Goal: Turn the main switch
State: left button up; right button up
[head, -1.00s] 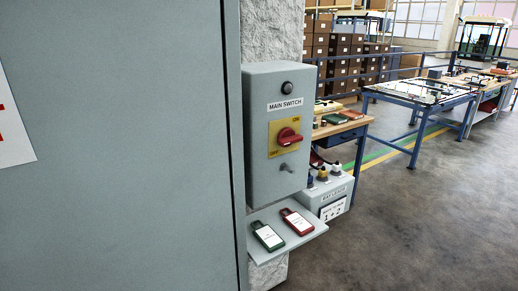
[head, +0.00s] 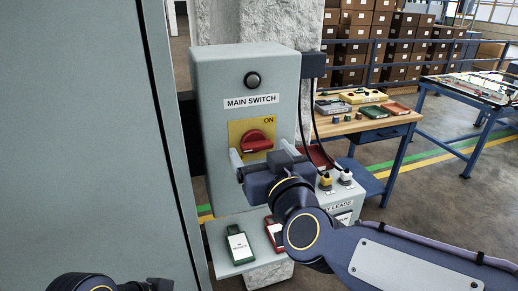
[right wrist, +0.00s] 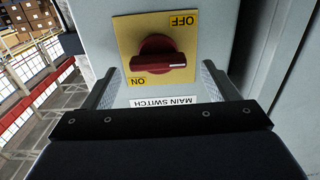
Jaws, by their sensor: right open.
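The red main switch knob (head: 257,141) sits on a yellow plate (head: 237,127) on the grey switch box (head: 214,85). In the right wrist view, upside down, the knob (right wrist: 152,61) lies roughly level across the plate, its white mark at the right end. OFF is above right of it and ON below left. My right gripper (head: 262,153) is open and empty in front of the box, just below the knob, its fingers spread wider than the knob. Whether the fingertips reach beside it is unclear. Part of my left arm shows at the bottom left; its fingers are not visible.
A shelf (head: 240,266) under the box holds a green tag (head: 238,245) and a red tag (head: 273,232), partly behind my right arm. A grey cabinet (head: 80,130) fills the left. A box with bay leads (head: 342,200) and a workbench (head: 372,124) stand right.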

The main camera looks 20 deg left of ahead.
jog(key=shift+x, duration=1.05)
jog(key=shift+d, duration=0.1)
jog(key=shift+c, duration=0.3)
jog(key=c, duration=0.9)
